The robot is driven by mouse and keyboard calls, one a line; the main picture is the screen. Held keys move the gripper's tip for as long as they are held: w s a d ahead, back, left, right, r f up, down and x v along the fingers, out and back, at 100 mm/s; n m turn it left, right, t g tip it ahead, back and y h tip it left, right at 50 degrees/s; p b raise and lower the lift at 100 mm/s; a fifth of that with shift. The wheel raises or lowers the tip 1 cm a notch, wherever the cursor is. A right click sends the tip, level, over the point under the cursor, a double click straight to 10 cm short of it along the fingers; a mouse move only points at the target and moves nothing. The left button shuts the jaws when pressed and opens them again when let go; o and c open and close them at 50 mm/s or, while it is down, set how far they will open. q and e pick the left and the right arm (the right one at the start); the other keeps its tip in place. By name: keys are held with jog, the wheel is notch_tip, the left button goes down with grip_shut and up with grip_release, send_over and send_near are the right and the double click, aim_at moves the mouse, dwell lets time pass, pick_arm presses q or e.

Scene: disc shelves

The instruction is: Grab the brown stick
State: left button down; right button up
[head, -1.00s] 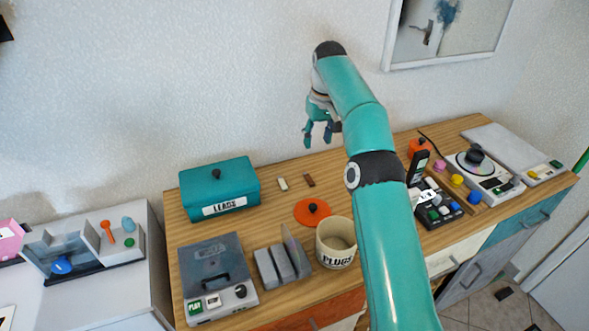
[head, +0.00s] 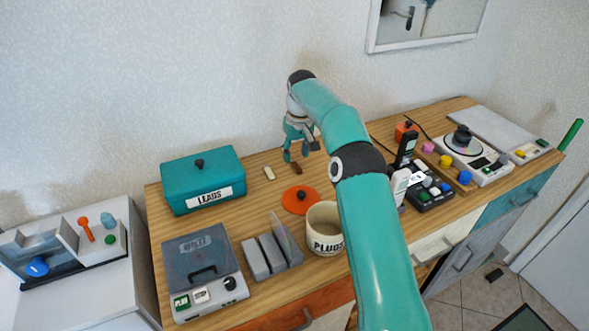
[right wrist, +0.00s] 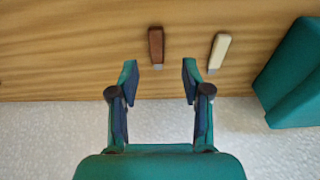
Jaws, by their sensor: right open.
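The brown stick (head: 296,168) lies on the wooden cabinet top near the wall. It is small and dark, with a light metal tip, and in the right wrist view (right wrist: 156,46) it lies ahead of the jaws, between their lines. My right gripper (head: 296,156) hangs over the cabinet just above the stick in the head view. In the right wrist view its two fingers (right wrist: 160,80) are spread apart with nothing between them. A cream stick (head: 269,173) lies beside the brown one, also in the right wrist view (right wrist: 219,50). My left gripper is not in view.
A teal LEADS box (head: 203,180) stands left of the sticks. An orange lid (head: 300,200) and a cream PLUGS pot (head: 325,228) are in front. The white wall (head: 180,80) is close behind. Bare wood surrounds the sticks.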

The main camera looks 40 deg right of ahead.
aim_at(295, 165)
jog(key=f, duration=0.4)
jog(key=shift+w+d+f, duration=0.15)
jog(key=shift+w+d, duration=0.15)
jog(key=shift+w, duration=0.1)
jog(key=shift+c, duration=0.2)
jog(key=c, duration=0.8)
